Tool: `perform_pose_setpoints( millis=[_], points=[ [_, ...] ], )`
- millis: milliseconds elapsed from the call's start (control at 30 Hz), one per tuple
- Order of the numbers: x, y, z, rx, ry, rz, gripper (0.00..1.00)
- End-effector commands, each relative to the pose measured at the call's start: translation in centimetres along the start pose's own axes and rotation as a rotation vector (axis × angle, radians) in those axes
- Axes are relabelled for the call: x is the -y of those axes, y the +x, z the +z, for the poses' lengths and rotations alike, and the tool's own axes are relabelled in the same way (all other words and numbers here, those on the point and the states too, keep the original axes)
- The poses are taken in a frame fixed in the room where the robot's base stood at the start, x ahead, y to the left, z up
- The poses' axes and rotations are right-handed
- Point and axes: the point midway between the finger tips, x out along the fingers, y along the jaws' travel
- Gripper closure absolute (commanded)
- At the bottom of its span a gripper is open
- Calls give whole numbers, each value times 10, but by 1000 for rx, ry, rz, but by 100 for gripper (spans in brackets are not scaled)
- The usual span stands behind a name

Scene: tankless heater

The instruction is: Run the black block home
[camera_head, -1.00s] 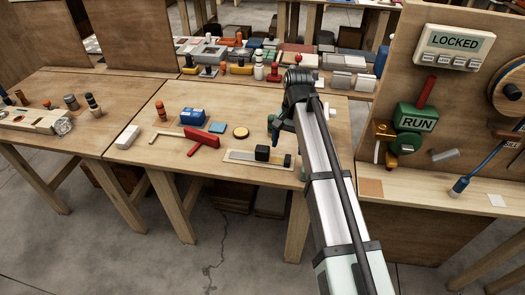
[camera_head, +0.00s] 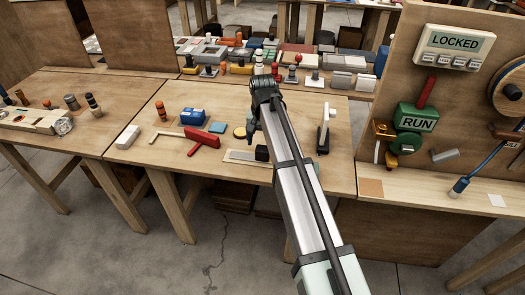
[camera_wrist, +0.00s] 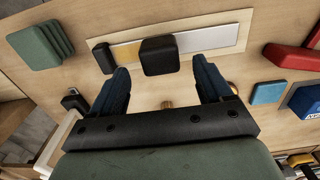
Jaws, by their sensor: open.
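The black block (camera_wrist: 159,55) sits on a long pale plate (camera_wrist: 215,36) with a grey strip. A small dark piece (camera_wrist: 104,57) stands at the strip's left end in the wrist view, with a yellow patch (camera_wrist: 128,53) between it and the block. In the head view the block (camera_head: 262,154) shows beside my arm, which hides the plate's right end; the plate's left part (camera_head: 236,156) shows. My gripper (camera_wrist: 161,84) is open and empty, its blue fingers apart, with the block ahead of and between them in the picture. I cannot tell the height gap.
A red T-shaped piece (camera_head: 203,141), a blue box (camera_head: 192,115) and a teal square (camera_head: 217,127) lie left of the plate. A stacked green block (camera_wrist: 40,45) is at the wrist view's upper left. A panel with a "LOCKED" display (camera_head: 455,47) stands at the right.

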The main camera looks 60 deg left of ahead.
Motion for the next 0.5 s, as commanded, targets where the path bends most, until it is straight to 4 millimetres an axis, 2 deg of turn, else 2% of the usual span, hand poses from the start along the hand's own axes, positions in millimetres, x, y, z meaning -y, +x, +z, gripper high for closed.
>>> perform_pose_setpoints(
  millis=[33,200,500],
  points=[
    [0,10,0,1,0,0,21],
    [0,33,0,1,0,0,21],
    [0,53,0,0,1,0,21]
  ],
)
